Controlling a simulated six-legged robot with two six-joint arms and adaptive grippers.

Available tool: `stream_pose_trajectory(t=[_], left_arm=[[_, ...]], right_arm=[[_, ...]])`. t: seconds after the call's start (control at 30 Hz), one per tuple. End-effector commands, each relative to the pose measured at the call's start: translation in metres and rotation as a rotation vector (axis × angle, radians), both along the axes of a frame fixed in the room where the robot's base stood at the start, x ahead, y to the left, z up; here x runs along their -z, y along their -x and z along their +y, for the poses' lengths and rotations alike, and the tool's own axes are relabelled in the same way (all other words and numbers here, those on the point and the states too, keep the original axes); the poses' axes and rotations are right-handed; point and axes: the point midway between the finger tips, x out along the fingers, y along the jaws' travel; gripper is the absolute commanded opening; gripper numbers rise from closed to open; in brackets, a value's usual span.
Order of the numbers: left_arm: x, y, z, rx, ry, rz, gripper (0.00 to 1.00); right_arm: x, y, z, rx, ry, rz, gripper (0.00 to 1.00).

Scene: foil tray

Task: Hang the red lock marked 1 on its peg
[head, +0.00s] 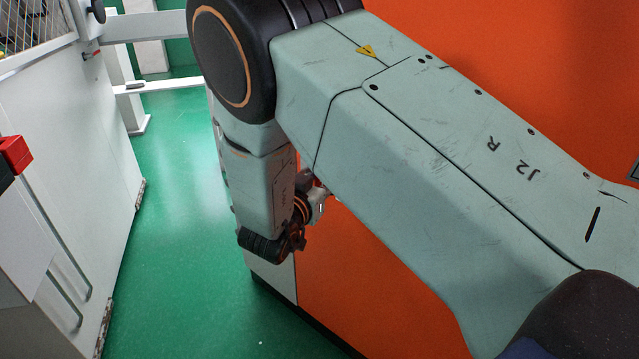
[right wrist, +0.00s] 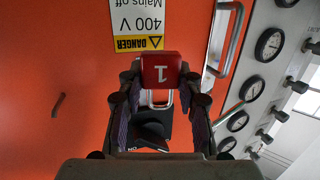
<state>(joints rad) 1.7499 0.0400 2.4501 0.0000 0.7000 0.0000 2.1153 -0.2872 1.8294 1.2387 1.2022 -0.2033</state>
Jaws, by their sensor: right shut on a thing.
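The red lock marked 1 (right wrist: 161,69) is between the fingertips of my right gripper (right wrist: 161,78) in the right wrist view. The gripper is shut on its red body, and the white 1 looks turned on its side. Its metal shackle shows below the body, toward the palm. An orange panel (right wrist: 40,60) fills the background. A short, thin dark peg-like piece (right wrist: 58,104) shows on it, left of the gripper and apart from the lock. In the head view my right gripper (head: 314,203) is small and largely hidden behind my arm. My left gripper is not in view.
A danger sign (right wrist: 138,25) reading 400 V, upside down, is on the panel. A metal handle (right wrist: 222,40) and a light panel with several gauges (right wrist: 270,44) are to the right. A white cabinet (head: 70,170) stands left; green floor (head: 180,200) is clear between.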

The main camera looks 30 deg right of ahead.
Motion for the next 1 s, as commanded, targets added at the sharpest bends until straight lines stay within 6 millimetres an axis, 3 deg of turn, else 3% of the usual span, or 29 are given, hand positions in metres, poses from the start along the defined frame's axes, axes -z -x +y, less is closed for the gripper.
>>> stream_pose_trajectory(t=[1.0], left_arm=[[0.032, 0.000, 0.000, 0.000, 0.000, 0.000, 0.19]], right_arm=[[0.007, -0.018, -0.051, 0.001, -0.002, -0.001, 0.02]])
